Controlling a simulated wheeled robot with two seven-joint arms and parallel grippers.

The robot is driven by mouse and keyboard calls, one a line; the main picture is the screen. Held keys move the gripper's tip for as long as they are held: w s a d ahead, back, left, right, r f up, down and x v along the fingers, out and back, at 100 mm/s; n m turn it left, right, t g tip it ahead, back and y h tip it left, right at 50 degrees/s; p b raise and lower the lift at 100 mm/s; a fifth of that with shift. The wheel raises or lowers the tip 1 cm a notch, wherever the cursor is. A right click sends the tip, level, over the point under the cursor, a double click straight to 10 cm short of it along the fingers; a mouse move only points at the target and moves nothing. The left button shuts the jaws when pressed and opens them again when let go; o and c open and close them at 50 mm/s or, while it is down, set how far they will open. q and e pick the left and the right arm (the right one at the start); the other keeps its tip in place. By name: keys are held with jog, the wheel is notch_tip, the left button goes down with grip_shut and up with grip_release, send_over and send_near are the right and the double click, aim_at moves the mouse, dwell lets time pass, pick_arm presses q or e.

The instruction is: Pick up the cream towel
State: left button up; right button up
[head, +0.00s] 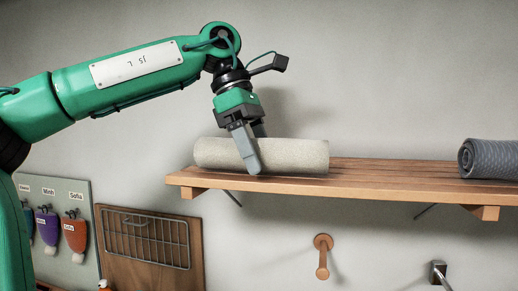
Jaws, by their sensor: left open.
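The cream towel (300,155) is rolled up and lies lengthwise on the left part of a wooden wall shelf (375,173). My left gripper (256,155) points down at the towel, with one finger in front of the roll and the other partly hidden behind it. The fingers are apart, around the left-middle part of the roll. I cannot tell whether they touch it. My right gripper is not in view.
A dark grey rolled towel (490,158) lies at the shelf's right end, with bare shelf between the rolls. Below are a wooden peg (322,257), a metal hook (440,273), a wire rack (147,240) on a brown panel, and a board (40,195) with labelled hanging items.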

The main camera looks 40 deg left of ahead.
pick_arm(q)
jog(key=shift+d+f, duration=0.15)
jog(key=shift+f, duration=0.05)
jog(key=c, duration=1.2)
jog(key=shift+o, duration=0.2)
jog(key=shift+r, duration=0.15)
